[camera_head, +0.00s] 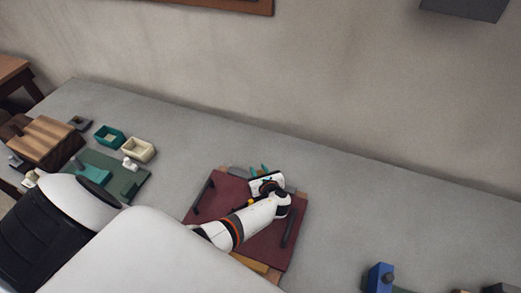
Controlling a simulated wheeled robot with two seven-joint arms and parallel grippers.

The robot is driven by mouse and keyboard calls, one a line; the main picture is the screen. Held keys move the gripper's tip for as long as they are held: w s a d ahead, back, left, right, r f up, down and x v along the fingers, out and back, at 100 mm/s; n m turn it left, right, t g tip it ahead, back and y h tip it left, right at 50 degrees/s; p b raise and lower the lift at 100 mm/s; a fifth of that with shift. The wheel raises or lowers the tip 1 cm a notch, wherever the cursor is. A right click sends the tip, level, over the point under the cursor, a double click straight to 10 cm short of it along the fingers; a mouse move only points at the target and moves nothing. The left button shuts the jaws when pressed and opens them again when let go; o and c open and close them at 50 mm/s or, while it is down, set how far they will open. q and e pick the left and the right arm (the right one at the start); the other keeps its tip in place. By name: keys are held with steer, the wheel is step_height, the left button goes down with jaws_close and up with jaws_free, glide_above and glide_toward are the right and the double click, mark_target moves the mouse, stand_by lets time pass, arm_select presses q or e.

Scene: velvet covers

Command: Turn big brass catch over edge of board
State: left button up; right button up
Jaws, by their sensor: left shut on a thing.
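The dark red velvet-covered board (262,239) lies on the grey table, with a dark bar near its left side and another near its right. My left arm reaches over it from the left. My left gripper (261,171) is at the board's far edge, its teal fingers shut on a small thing. The hand hides that thing, so I cannot tell its shape or how it is turned. I cannot make out the big brass catch clearly. A yellowish strip (255,267) shows at the board's near edge. My right gripper is not in view.
At the left are a wooden block (44,141), a green board (126,184), a teal tray (108,137) and a cream tray (138,149). A blue block (379,278) stands at the lower right. A wall runs behind.

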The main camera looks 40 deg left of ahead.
arm_select(q)
steer(key=shift+s+a+n+g+y+b, duration=0.15)
steer(key=shift+n+g+y+b, duration=0.7)
steer(key=shift+n+g, duration=0.75)
steer(key=shift+r, duration=0.1)
steer(key=o, duration=1)
steer(key=shift+c, duration=0.2)
steer(key=v, duration=1.2)
